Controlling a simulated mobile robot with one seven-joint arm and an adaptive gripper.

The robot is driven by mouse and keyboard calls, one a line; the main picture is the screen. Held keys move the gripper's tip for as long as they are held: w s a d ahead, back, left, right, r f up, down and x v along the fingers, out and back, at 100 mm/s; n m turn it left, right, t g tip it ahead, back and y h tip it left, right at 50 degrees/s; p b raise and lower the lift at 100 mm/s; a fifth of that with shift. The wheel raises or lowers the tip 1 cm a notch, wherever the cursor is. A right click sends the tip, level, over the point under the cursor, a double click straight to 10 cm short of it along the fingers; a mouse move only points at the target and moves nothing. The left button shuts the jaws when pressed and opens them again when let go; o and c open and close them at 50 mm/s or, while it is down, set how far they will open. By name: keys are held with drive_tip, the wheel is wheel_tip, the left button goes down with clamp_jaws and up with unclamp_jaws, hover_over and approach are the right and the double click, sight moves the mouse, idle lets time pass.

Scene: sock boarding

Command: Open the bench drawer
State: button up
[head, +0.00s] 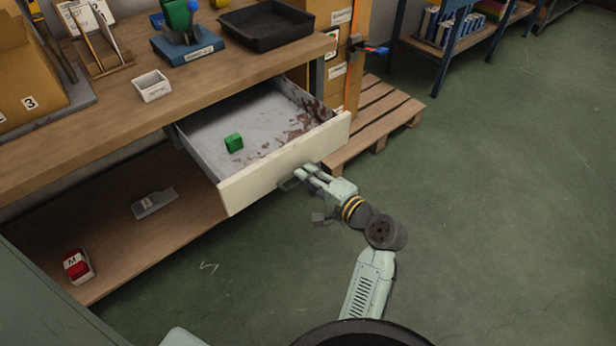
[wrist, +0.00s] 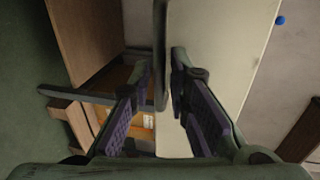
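The bench drawer (head: 284,172) has a cream front and a grey inside, and it stands pulled well out from under the wooden bench top. My gripper (head: 299,177) is at the dark drawer handle (head: 288,184) on the front. In the wrist view, my gripper (wrist: 158,78) has one finger on each side of the handle bar (wrist: 160,50) and looks shut on it. The cream front (wrist: 215,65) also shows there. The exact finger contact is hard to see.
The bench top (head: 105,128) holds a small white box (head: 152,86), a black tray (head: 266,25) and a blue stand (head: 187,46). A red item (head: 77,266) lies on the lower shelf. A wooden pallet (head: 372,122) stands beyond the drawer. The green floor at the right is clear.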

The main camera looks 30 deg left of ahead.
drive_tip(key=v, duration=1.1)
drive_tip(key=shift+d, duration=0.35)
drive_tip(key=shift+s, duration=0.15)
